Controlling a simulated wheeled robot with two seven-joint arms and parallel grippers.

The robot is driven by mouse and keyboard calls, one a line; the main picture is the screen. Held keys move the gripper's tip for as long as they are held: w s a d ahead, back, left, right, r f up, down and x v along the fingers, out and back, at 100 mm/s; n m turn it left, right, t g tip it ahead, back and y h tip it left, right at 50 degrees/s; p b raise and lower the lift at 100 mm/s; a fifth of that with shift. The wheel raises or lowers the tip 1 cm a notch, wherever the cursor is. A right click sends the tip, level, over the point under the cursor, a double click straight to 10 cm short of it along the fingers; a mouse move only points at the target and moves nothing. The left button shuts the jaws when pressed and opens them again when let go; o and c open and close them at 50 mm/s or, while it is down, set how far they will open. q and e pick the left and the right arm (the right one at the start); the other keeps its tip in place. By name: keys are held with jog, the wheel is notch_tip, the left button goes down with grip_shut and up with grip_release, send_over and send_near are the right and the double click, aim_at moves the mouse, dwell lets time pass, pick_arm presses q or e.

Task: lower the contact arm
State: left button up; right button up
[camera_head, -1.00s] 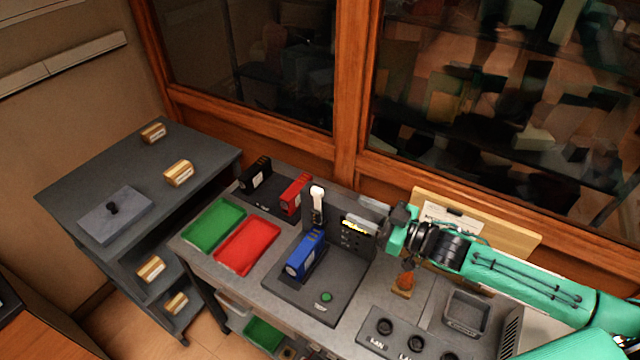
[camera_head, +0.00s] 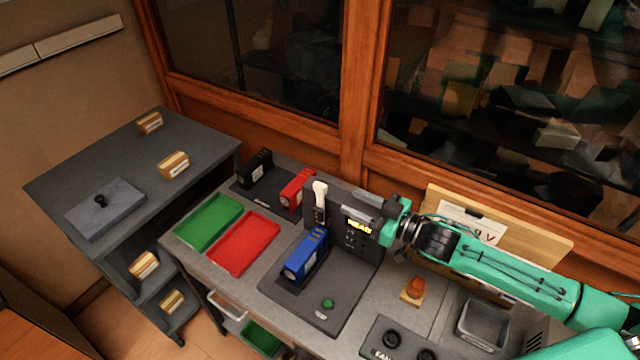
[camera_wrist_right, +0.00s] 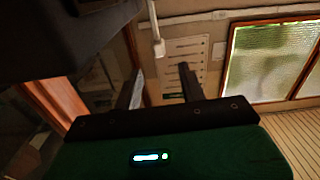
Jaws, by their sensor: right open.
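The contact arm (camera_head: 320,194) is a white-tipped lever, standing upright on the dark tester (camera_head: 372,243). It also shows in the right wrist view as a white bar (camera_wrist_right: 157,38) ahead of the fingers, near the gap between them. A blue battery-like block (camera_head: 305,257) sits on the tester's base below the lever. My right gripper (camera_head: 362,205) is open and empty, just right of the lever and level with its upper part, apart from it. It also shows in the wrist view (camera_wrist_right: 160,80) with its fingers spread. My left gripper is out of view.
Green (camera_head: 209,222) and red (camera_head: 244,243) trays lie left of the tester. Black (camera_head: 256,168) and red (camera_head: 298,188) blocks stand behind. An orange knob (camera_head: 414,288) and a grey bin (camera_head: 484,325) are at right. A wooden board (camera_head: 500,235) stands behind my right arm.

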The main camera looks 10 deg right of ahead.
aim_at(326, 189)
jog(key=p+x, duration=0.3)
jog(key=x, duration=0.6)
jog(key=shift+w, duration=0.1)
jog(key=shift+w+a+f, duration=0.15)
jog(key=shift+w+a, duration=0.25)
jog(key=shift+w, duration=0.1)
jog(key=shift+c, duration=0.2)
grip_shut()
